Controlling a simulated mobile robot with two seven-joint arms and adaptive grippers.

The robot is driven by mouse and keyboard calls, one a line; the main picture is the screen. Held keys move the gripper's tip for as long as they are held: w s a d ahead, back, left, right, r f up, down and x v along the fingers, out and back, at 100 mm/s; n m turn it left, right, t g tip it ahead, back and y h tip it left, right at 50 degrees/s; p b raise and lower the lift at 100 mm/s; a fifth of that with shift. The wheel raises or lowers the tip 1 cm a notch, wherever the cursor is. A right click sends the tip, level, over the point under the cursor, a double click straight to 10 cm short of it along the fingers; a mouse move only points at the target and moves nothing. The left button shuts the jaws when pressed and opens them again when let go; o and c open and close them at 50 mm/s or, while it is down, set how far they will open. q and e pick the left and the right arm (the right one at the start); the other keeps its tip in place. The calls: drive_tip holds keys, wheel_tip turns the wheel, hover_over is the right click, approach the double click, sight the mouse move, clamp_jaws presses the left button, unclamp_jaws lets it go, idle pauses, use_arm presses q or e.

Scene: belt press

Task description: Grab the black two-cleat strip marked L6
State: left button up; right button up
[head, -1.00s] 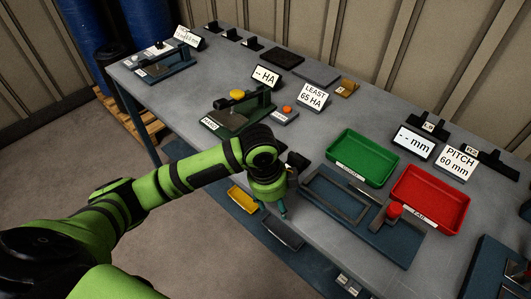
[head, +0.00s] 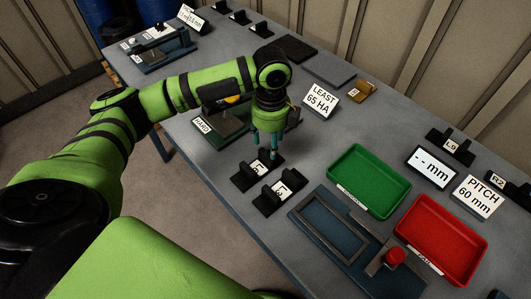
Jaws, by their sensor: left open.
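Two black two-cleat strips with white labels lie side by side near the table's front edge. The label on the left strip (head: 244,179) is too small and turned to read surely. The right strip (head: 267,203) has a label that looks like L3, also unsure. My left gripper (head: 265,152) points down with its fingers apart and empty, just above or behind the left strip's far end. I cannot tell whether it touches. A strip marked L9 (head: 462,157) stands at the back right, with one marked R2 (head: 510,190) beside it. My right gripper is not in view.
A green tray (head: 340,188) and a red tray (head: 402,243) stand right of the strips. A blue fixture (head: 322,252) with a red knob lies in front of them. A dark green device (head: 222,135) is partly behind my arm. A "LEAST 65 HA" sign (head: 321,101) stands behind.

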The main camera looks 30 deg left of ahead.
sight(265, 155)
use_arm(q)
drive_tip(key=shift+s+f, duration=0.2)
drive_tip(key=shift+f, duration=0.25)
drive_tip(key=f, duration=0.1)
drive_tip(key=f+p, duration=0.1)
drive_tip(key=s+a, duration=0.1)
drive_tip(key=shift+f+p, duration=0.4)
wheel_tip(265, 155, down, 2)
drive_tip(key=shift+w+f, duration=0.15)
drive_tip(key=shift+w+d+f, duration=0.1)
drive_tip(key=shift+f, duration=0.1)
clamp_jaws()
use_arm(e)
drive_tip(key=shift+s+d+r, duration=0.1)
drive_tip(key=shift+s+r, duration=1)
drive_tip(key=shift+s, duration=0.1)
